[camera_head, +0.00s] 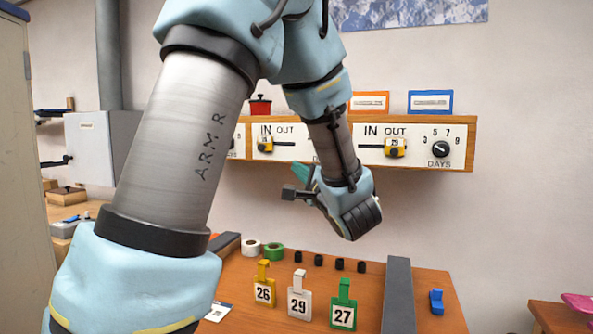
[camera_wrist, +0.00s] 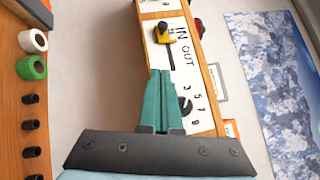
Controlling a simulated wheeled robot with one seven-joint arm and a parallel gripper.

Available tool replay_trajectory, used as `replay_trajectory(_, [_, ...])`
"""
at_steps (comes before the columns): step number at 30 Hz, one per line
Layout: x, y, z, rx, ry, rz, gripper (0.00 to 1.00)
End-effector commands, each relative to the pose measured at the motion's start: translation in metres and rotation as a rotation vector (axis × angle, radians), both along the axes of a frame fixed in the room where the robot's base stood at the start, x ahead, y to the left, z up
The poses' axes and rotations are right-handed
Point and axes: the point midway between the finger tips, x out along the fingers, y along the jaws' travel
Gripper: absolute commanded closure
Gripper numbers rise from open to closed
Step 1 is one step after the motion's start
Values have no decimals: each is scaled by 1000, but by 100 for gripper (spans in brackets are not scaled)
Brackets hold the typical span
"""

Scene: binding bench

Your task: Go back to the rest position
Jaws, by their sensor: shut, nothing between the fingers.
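My gripper (camera_head: 302,172) is in front of the wall shelf, its teal fingers pointing up and left, partly behind my wrist. In the wrist view the teal fingers (camera_wrist: 160,100) are shut together and empty. They overlap the white panel in that picture; I cannot tell how far apart they are. The wooden shelf (camera_head: 465,123) has white panels marked IN, OUT and DAYS. The left yellow slider (camera_head: 265,145) is at the IN end of its slot. The right yellow slider (camera_head: 395,147) is at the OUT end. A black dial (camera_head: 440,149) is beside it. My arm hides the middle of the shelf.
On the bench (camera_head: 440,290) stand a yellow tag 26 (camera_head: 264,285), a white tag 29 (camera_head: 299,296) and a green tag 27 (camera_head: 343,307). Tape rolls (camera_head: 273,251) and several black pegs (camera_head: 318,260) are behind.

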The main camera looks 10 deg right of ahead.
Motion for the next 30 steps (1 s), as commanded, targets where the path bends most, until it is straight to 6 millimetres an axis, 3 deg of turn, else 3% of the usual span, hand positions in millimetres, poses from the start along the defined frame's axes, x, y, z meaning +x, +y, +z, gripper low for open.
replay_trajectory(7, [2, 1, -2, -16, 6, -11, 100])
replay_trajectory(11, [16, 5, -16, -146, 56, -93, 100])
replay_trajectory(15, [32, 13, -54, -436, 207, -225, 100])
replay_trajectory(19, [29, 26, -98, -741, 410, -270, 100])
replay_trajectory(23, [6, 48, -144, -1027, 628, -189, 100])
replay_trajectory(26, [-24, 72, -177, -1223, 784, -37, 100])
replay_trajectory(30, [-80, 114, -213, -1437, 937, 283, 100])
